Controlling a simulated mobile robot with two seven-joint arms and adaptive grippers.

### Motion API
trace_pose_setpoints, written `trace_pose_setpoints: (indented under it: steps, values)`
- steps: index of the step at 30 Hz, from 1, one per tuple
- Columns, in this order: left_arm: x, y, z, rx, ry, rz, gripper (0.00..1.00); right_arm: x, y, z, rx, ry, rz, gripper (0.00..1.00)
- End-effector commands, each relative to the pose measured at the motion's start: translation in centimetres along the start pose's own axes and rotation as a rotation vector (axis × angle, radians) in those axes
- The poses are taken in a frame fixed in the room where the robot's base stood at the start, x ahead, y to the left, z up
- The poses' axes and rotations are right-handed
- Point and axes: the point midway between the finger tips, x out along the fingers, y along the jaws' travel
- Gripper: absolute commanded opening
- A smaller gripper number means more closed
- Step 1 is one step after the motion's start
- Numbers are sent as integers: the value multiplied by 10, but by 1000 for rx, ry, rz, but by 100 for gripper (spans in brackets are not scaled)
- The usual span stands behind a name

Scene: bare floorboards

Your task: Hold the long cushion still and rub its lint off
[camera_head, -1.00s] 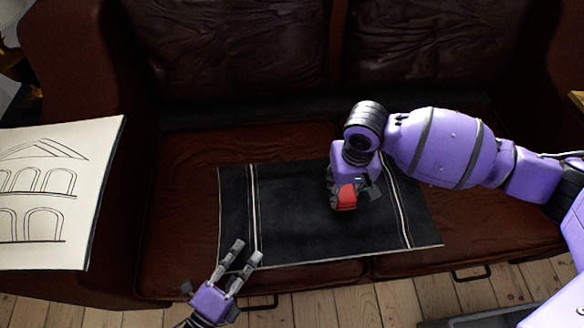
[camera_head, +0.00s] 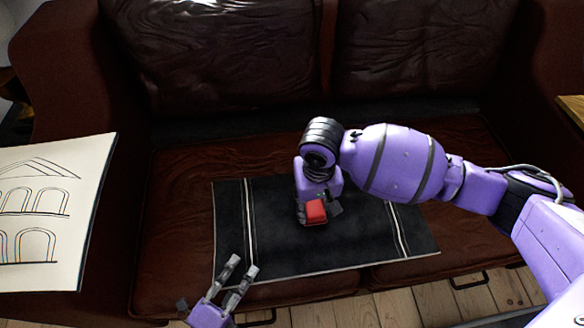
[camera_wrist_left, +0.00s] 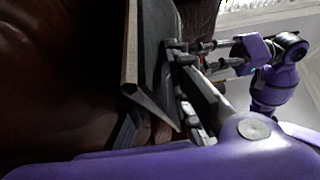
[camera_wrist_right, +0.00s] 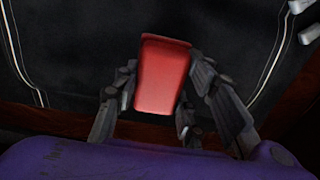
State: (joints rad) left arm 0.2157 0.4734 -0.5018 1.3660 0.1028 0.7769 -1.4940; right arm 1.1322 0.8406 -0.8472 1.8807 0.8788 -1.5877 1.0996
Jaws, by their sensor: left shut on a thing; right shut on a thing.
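The long cushion (camera_head: 355,245) is flat and black with white stripes near both ends. It lies on the sofa seat, its front edge towards me. My left gripper (camera_head: 243,265) is shut on the cushion's front edge near its left end. The left wrist view shows the cushion (camera_wrist_left: 157,50) edge-on beside the fingers. My right gripper (camera_head: 317,206) is shut on a red lint tool (camera_head: 315,212) over the middle of the cushion. The tool also shows between the fingers in the right wrist view (camera_wrist_right: 162,72). Its underside is hidden, so contact with the cushion is unclear. I cannot make out lint.
The brown leather sofa (camera_head: 175,215) has a backrest (camera_head: 420,60) behind the cushion and an armrest on each side. A white board with a drawing of arches (camera_head: 45,215) stands at the left. Floorboards (camera_head: 400,308) show in front.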

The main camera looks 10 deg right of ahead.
Motion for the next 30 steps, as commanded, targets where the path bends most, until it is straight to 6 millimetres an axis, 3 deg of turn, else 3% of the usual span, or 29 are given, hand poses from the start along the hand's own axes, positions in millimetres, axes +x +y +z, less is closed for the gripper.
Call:
trace_pose_setpoints:
  steps: [1, 10, 12, 15, 30]
  values:
    - [-4, 7, -1, -5, 0, 21, 0, 1, -7, 1, -2, -2, -4, 14]
    - [-4, 7, -1, -5, 0, 21, 0, 1, -34, 2, -2, -3, -4, 14]
    - [-4, 7, -1, -5, 0, 21, 0, -1, -32, 2, 1, -3, -1, 14]
    - [-4, 7, -1, -5, 0, 21, 0, -26, -32, 1, -3, 2, -3, 14]
    - [-4, 7, -2, -4, 1, 21, 0, -70, -31, 1, -1, 1, -2, 14]
